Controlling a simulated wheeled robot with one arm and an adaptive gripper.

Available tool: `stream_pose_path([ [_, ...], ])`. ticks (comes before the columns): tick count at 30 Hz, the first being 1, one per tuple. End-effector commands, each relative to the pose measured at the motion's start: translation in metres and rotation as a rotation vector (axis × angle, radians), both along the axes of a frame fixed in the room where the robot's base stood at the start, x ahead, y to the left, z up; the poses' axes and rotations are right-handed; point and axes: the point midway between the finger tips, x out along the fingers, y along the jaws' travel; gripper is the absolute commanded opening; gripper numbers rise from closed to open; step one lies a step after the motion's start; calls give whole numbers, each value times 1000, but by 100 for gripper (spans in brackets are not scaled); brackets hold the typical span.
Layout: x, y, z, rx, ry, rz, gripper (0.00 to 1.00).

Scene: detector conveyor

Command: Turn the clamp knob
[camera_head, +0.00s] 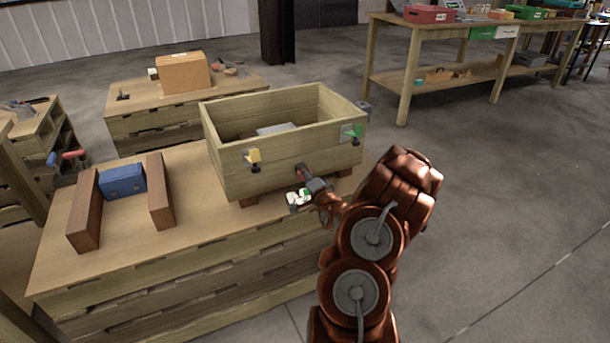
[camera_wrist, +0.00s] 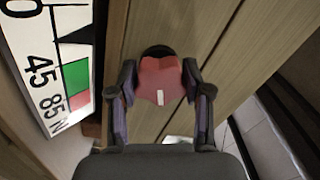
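The clamp knob (camera_wrist: 161,80) is red and lobed, with a short white mark on its lower part. In the wrist view it sits on a dark round base against light wood. My gripper (camera_wrist: 160,78) has one finger close on each side of it. Whether both fingers press on it cannot be made out. In the head view my gripper (camera_head: 312,183) reaches to the near face of the wooden box (camera_head: 290,162), where a small red part of the knob (camera_head: 302,172) shows. A white scale (camera_wrist: 47,65) with numbers, a black pointer and green and red bands stands left of the knob.
The box stands on a wooden workbench (camera_head: 120,262). A yellow piece (camera_head: 254,156) and a green piece (camera_head: 354,132) are on its near face. A blue block (camera_head: 123,180) lies between two brown bars at left.

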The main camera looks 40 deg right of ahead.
Motion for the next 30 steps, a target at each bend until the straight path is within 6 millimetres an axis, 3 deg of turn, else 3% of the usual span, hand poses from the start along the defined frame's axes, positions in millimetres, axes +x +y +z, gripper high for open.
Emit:
stream_pose_path([
  [7, 0, 0, 0, -1, 0, -1, 75],
  [20, -5, 1, 0, 0, 1, -1, 75],
  [30, -40, 13, 0, 1, 0, -3, 75],
])
